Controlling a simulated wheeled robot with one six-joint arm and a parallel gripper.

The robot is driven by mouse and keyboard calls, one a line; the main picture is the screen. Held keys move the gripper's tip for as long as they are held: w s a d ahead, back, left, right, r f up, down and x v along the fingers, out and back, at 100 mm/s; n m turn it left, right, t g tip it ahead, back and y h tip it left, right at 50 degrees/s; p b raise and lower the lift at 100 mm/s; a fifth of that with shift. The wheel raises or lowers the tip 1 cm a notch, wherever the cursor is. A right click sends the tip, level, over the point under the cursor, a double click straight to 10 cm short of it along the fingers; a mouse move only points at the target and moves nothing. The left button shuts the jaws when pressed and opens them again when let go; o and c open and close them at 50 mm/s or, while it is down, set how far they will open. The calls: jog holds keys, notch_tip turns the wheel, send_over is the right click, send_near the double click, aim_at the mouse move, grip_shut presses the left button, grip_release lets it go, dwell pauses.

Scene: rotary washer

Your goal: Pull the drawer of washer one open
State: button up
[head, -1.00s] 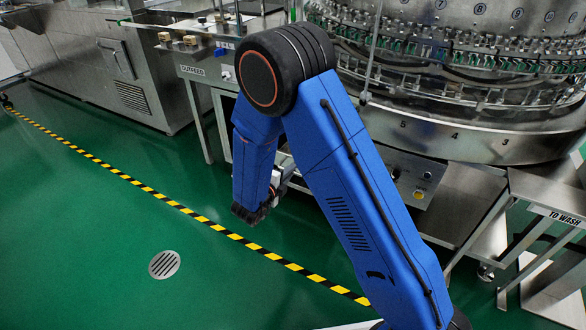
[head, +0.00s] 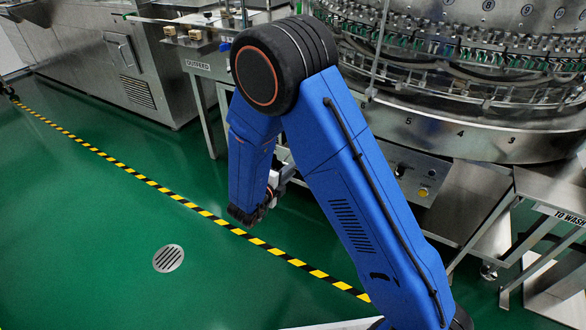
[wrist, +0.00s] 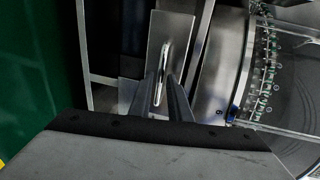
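The drawer front (wrist: 178,27) is a pale metal panel in the wrist view, with a slim bright bar handle (wrist: 163,60) standing out from it. My gripper (wrist: 164,84) is at this handle, with one dark finger on each side of it. Whether the fingers press on the bar cannot be told at this size. In the head view my blue arm bends down in front of the machine, and my gripper (head: 284,178) shows only partly behind the forearm. The drawer front is hidden there, so how far it stands out is not clear.
The round washer (head: 480,138) with numbered stations fills the upper right. A control panel (head: 420,178) sits below its rim, and a metal stand marked TO WASH (head: 565,213) is at the right. Green floor (head: 80,230) with a striped line (head: 210,217) and a drain (head: 168,258) is open at left.

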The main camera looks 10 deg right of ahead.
jog(key=v, duration=1.4)
jog(key=w+r+n+y, duration=0.5)
jog(key=w+r+y, duration=0.2)
jog(key=w+r, duration=0.1)
jog(key=s+d+r+n+g+y, duration=0.1)
jog(key=s+d+r+n+y, duration=0.1)
jog(key=d+r+n+y, duration=0.3)
jog(key=s+d+r+n+g+y, duration=0.1)
jog(key=s+r+n, duration=0.1)
jog(key=r+n, duration=0.35)
jog(key=s+d+r+n+g+h, duration=0.1)
jog(key=s+d+n, duration=0.4)
jog(key=s+d, duration=0.7)
jog(key=s+d+r+n+g+h, duration=0.1)
jog(key=s+d+n+g, duration=0.3)
jog(key=s+d, duration=0.7)
jog(key=s+h, duration=0.1)
jog(key=s, duration=0.5)
jog(key=shift+s+d+n+g+h, duration=0.35)
jog(key=shift+s+d+g+h, duration=0.05)
